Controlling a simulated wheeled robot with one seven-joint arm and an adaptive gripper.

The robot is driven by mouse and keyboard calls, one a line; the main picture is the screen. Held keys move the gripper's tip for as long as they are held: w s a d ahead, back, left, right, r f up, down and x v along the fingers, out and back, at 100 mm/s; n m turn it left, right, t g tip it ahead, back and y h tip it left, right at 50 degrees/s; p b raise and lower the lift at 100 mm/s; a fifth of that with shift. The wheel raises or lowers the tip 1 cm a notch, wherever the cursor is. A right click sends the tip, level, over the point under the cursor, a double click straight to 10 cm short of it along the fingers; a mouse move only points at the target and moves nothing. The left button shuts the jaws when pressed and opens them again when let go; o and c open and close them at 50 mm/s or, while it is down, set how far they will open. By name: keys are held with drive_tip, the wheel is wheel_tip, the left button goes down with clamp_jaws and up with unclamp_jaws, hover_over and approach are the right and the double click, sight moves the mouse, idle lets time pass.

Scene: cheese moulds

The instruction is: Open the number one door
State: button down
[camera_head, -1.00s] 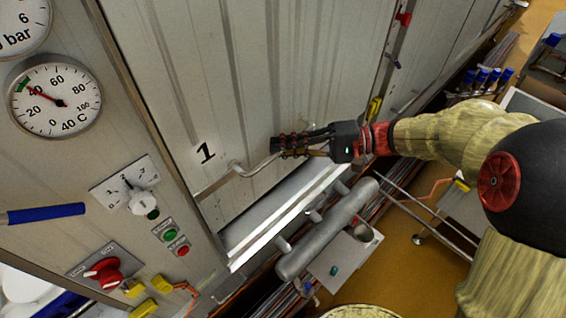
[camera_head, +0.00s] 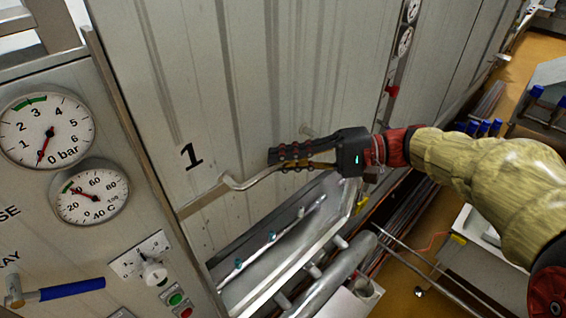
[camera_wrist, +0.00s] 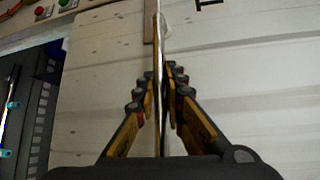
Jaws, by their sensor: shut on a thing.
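The number one door (camera_head: 170,80) is a tall pale metal panel marked with a black "1" (camera_head: 192,154). Its lower edge stands above the sill, leaving a gap in which a rod with blue fittings (camera_head: 270,237) shows. A bent metal handle bar (camera_head: 240,184) runs along the lower part of the door. My gripper (camera_head: 275,160) is shut on this handle bar, reaching in from the right. In the wrist view the handle bar (camera_wrist: 158,45) runs between the two fingers (camera_wrist: 160,82), close to the door face (camera_wrist: 95,95).
A control panel at left carries a pressure gauge (camera_head: 47,130), a temperature gauge (camera_head: 92,191), a switch (camera_head: 153,270) and a blue-handled lever (camera_head: 70,289). A thick pipe (camera_head: 335,275) runs below the opening. A table (camera_head: 470,255) stands at right on the orange floor.

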drive_tip(key=shift+r, duration=0.1)
drive_tip(key=c, duration=1.8)
unclamp_jaws()
drive_tip(key=shift+c, duration=0.2)
drive_tip(key=shift+d, duration=0.1)
drive_tip(key=d+r, duration=0.1)
drive_tip(key=d, duration=1)
drive_tip(key=shift+w+d+r, duration=0.25)
drive_tip(key=shift+w+d, duration=0.1)
drive_tip(key=shift+w, duration=0.05)
